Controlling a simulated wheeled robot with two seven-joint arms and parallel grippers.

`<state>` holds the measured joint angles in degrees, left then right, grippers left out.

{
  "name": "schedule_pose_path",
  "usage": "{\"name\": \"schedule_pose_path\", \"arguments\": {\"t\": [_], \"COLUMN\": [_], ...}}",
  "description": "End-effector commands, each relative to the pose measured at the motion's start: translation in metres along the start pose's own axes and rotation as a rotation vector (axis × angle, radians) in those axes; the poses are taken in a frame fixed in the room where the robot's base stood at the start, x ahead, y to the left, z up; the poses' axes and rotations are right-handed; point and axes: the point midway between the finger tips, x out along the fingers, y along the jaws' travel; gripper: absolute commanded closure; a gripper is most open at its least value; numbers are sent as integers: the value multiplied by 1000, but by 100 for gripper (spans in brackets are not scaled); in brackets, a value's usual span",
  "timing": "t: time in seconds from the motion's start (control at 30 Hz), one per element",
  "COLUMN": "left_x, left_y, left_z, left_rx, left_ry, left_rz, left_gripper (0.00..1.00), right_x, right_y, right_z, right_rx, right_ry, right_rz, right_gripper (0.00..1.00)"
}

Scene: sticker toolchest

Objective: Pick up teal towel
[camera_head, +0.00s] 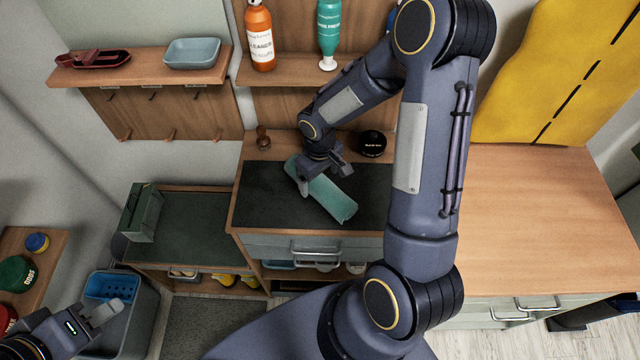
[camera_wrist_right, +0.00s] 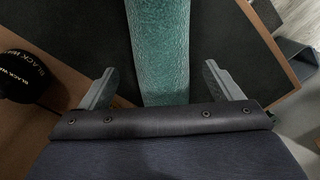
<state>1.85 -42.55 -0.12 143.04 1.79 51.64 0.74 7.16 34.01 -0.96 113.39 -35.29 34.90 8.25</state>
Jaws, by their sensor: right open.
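The teal towel (camera_head: 327,193) is a long, rolled shape lying on the dark mat (camera_head: 267,196) on the counter. In the right wrist view the towel (camera_wrist_right: 160,50) runs between the two fingers. My right gripper (camera_head: 322,180) is open above the towel's upper-left part, one finger on each side of it, with a gap showing on both sides in the wrist view (camera_wrist_right: 168,88). Whether the fingers touch the mat cannot be told. My left gripper (camera_head: 100,318) is at the lower left, far from the towel; its fingers are only partly clear.
A black round tin (camera_head: 372,143) and a small brown item (camera_head: 263,138) stand behind the mat. An orange bottle (camera_head: 260,35) and a teal bottle (camera_head: 328,30) stand on the shelf above. The wooden counter (camera_head: 540,215) at right is clear.

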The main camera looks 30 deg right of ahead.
Motion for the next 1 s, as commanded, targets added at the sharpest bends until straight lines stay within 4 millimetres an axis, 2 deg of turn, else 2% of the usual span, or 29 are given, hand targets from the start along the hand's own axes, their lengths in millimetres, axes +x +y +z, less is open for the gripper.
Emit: {"name": "schedule_pose_path", "arguments": {"t": [0.2,0.53,0.9,0.97,1.0], "left_x": [-7,-7,-7,-7,-7], "left_y": [3,3,3,3,3], "left_z": [-3,-3,-3,-3,-3], "left_rx": [0,0,0,0,0], "left_ry": [0,0,0,0,0], "left_rz": [0,0,0,0,0], "left_gripper": [66,66,66,66,66], "right_x": [31,37,37,37,37], "right_y": [-1,-1,-1,-1,-1], "right_z": [3,2,2,2,2], "right_rx": [0,1,1,1,1], "right_ry": [-4,0,0,1,1], "right_rz": [-1,0,0,0,0], "right_gripper": [15,16,64,72,72]}}
